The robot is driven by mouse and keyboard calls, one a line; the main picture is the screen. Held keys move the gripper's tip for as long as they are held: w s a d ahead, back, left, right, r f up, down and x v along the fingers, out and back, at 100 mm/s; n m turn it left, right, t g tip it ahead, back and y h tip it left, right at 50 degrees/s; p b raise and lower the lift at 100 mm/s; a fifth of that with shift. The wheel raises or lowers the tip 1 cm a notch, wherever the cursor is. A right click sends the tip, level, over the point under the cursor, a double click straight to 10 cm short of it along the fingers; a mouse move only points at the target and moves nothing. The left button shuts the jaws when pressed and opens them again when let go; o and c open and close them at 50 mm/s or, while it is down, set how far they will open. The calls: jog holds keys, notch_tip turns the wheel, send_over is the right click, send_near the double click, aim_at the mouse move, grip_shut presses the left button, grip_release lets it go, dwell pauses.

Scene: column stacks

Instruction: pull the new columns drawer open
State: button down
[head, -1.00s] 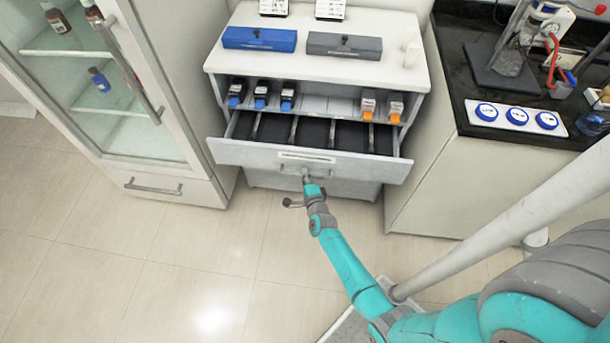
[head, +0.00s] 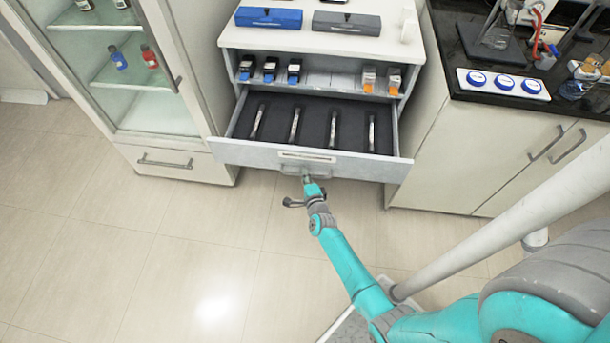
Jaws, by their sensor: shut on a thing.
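The drawer (head: 240,154) is pulled out from the white cabinet, and its dark lining shows. Several slim metallic columns (head: 294,124) lie in it, spaced apart in a row. A pale label sits on the drawer front above a bar handle (head: 318,171). My gripper (head: 307,179) is at the handle in the middle of the drawer front and is shut on it. The fingertips are small and partly hidden in this view.
Above the drawer, a shelf (head: 330,88) holds blue-tipped and orange-tipped boxes. A blue case (head: 268,17) and a grey case (head: 346,22) lie on top. A glass-door cabinet (head: 140,100) stands left, a dark-topped bench (head: 500,110) right. The floor (head: 160,250) in front is clear.

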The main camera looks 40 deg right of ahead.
jog(key=c, duration=1.2)
grip_release()
jog(key=v, duration=1.2)
jog(key=s+a+r+n+t+y, duration=0.1)
jog(key=s+a+r+n+y, duration=0.1)
jog(key=s+a+r+n, duration=0.5)
jog(key=s+a+r+n+y, duration=0.2)
jog(key=s+a+n, duration=0.3)
jog(key=s, duration=0.5)
jog(key=s+a+r+n+y, duration=0.1)
jog(key=s+a+r+n, duration=0.2)
jog(key=s+r+n, duration=0.3)
jog(key=s+a+r+n+y, duration=0.2)
jog(key=s+r+n, duration=0.4)
jog(key=r, duration=0.7)
jog(key=shift+s+a+n+y, duration=0.3)
jog(key=shift+a+n, duration=0.1)
jog(key=shift+a, duration=0.1)
